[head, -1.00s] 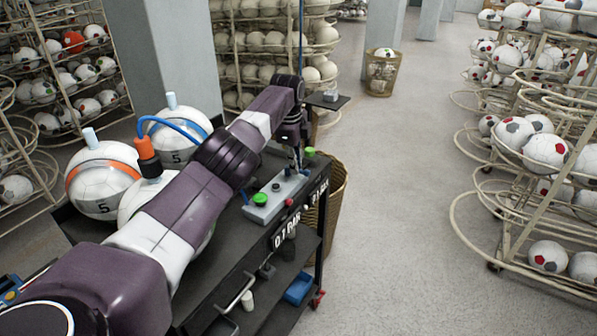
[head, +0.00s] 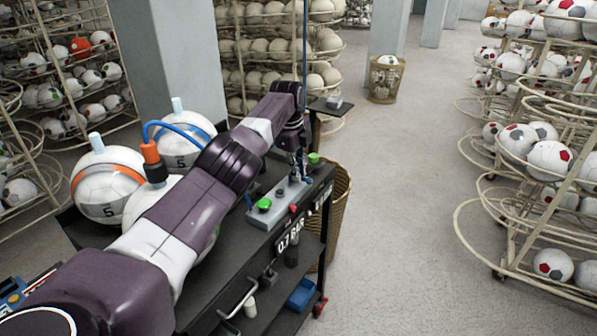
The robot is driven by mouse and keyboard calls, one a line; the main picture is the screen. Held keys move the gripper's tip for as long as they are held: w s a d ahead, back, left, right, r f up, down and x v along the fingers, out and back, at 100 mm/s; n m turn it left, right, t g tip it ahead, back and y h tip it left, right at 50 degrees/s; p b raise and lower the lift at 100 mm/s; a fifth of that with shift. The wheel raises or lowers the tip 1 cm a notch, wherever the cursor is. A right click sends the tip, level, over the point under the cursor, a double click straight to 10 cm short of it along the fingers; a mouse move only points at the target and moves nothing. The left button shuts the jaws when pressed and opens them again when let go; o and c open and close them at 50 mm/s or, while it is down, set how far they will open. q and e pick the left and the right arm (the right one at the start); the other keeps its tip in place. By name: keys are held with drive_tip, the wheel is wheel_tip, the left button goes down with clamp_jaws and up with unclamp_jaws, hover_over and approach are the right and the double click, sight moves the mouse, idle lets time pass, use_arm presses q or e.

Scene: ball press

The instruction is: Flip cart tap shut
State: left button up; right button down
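The black cart (head: 237,268) carries a grey control box (head: 283,205) on its top, with a green button (head: 264,205), a second green knob (head: 313,158) at the far end and a small red knob (head: 293,208) on the front. My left arm reaches across the cart. My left gripper (head: 299,170) points down over the far part of the grey box. Its fingers are small and dark, so I cannot tell whether they are open or shut or touching anything. I cannot make out the tap clearly; the gripper may hide it. My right gripper is not in view.
White balls (head: 106,186) sit on the cart's left, one with an orange fitting (head: 153,160) and blue hose (head: 180,130). A wicker basket (head: 340,205) stands behind the cart. Ball racks (head: 500,215) line the right. The grey floor (head: 415,180) between is clear.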

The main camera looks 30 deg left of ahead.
use_arm(q)
drive_tip(key=o, duration=0.4)
drive_tip(key=shift+s+f, duration=0.1)
drive_tip(key=shift+f, duration=0.1)
drive_tip(key=shift+r, duration=0.1)
drive_tip(key=r, duration=0.4)
drive_tip(key=s+r, duration=0.1)
drive_tip(key=r, duration=0.2)
drive_tip(key=s+r, duration=0.1)
drive_tip(key=r, duration=0.3)
drive_tip(key=shift+s+r, duration=0.1)
drive_tip(key=shift+r, duration=0.2)
